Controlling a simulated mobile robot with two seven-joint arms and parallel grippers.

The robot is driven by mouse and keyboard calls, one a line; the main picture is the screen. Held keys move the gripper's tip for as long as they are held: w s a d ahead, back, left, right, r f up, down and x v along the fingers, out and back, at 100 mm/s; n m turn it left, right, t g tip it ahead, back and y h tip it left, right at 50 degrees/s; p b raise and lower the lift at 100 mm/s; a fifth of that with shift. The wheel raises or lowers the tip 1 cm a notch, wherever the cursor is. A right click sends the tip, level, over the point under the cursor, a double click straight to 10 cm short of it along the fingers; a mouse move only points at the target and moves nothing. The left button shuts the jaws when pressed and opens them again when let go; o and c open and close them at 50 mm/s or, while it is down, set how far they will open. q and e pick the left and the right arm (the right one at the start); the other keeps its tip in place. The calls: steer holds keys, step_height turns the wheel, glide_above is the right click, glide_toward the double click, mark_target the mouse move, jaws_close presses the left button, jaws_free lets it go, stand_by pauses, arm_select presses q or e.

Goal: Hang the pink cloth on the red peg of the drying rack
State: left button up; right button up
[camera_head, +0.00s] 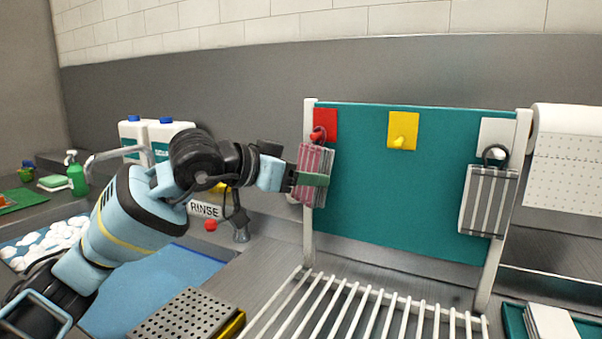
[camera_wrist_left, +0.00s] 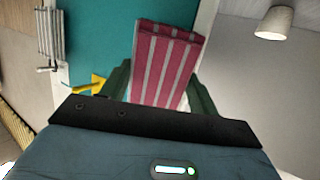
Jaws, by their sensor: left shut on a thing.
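The pink striped cloth (camera_head: 316,162) is at the left end of the drying rack's teal board (camera_head: 400,190), just below the red square (camera_head: 325,121) with its red peg (camera_head: 317,135). A loop at the cloth's top is at the peg; I cannot tell whether it is around it. My left gripper (camera_head: 312,180) is shut on the cloth from the left. In the left wrist view the cloth (camera_wrist_left: 168,62) stands between the green fingers (camera_wrist_left: 160,92). My right gripper is not in view.
A yellow peg (camera_head: 398,143) is empty mid-board. A grey striped cloth (camera_head: 488,200) hangs at the right by a dark loop. White slats (camera_head: 350,310) lie below the board. A faucet (camera_head: 110,155) and white jugs (camera_head: 155,135) stand at the left.

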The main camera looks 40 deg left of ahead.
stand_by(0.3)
arm_select(q)
steer(key=o, duration=1.4)
steer(key=shift+s, duration=0.1)
steer(key=b+v, duration=0.3)
steer(key=v, duration=0.4)
steer(key=shift+s+a, duration=0.1)
steer(key=shift+s, duration=0.2)
